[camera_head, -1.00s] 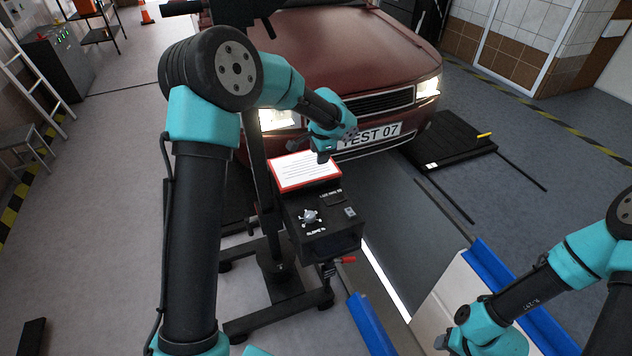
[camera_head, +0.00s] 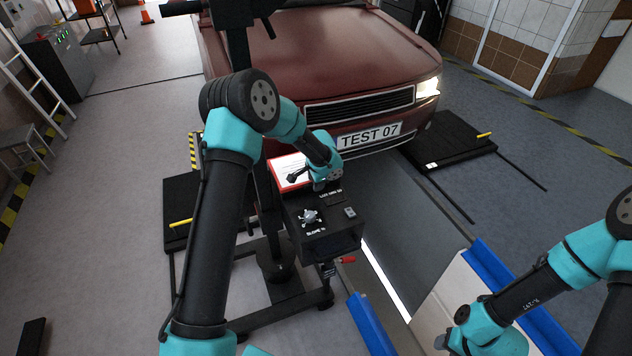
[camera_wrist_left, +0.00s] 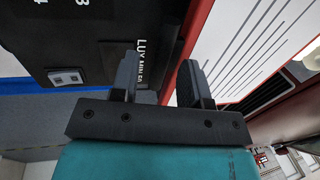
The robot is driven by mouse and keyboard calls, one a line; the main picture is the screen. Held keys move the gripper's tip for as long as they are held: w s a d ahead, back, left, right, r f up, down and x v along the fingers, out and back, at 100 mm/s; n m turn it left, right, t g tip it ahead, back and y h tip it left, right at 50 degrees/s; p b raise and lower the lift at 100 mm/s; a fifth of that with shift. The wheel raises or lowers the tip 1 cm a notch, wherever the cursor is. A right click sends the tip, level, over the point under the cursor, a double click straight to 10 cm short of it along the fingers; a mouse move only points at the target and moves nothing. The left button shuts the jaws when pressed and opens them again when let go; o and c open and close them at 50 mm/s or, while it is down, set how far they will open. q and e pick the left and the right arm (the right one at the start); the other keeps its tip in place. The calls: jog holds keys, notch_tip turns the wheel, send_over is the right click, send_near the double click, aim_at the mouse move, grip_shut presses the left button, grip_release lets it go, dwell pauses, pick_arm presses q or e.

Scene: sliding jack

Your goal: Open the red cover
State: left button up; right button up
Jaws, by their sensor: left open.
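The red cover (camera_head: 287,163) is a red-framed panel with a white printed face, at the back of the black box's top. In the left wrist view its red edge (camera_wrist_left: 198,28) runs beside the white lined face. My left gripper (camera_head: 306,181) is over the cover's near right part and hides some of it. In the left wrist view my left gripper (camera_wrist_left: 158,80) has its two fingers apart, with the cover's near edge showing between and beyond them. I cannot tell whether they touch it. My right gripper (camera_head: 443,342) is low at the bottom right, mostly hidden by its own arm.
The black box (camera_head: 325,215) has a knob (camera_head: 310,216) and a small switch (camera_head: 350,212) on top, and a red-tipped handle (camera_head: 347,260) below. A red car (camera_head: 340,60) stands close behind. Blue rails (camera_head: 370,322) lie at the front right.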

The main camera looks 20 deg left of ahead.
pick_arm(q)
jog(key=shift+f, duration=0.1)
grip_shut()
dwell(0.4)
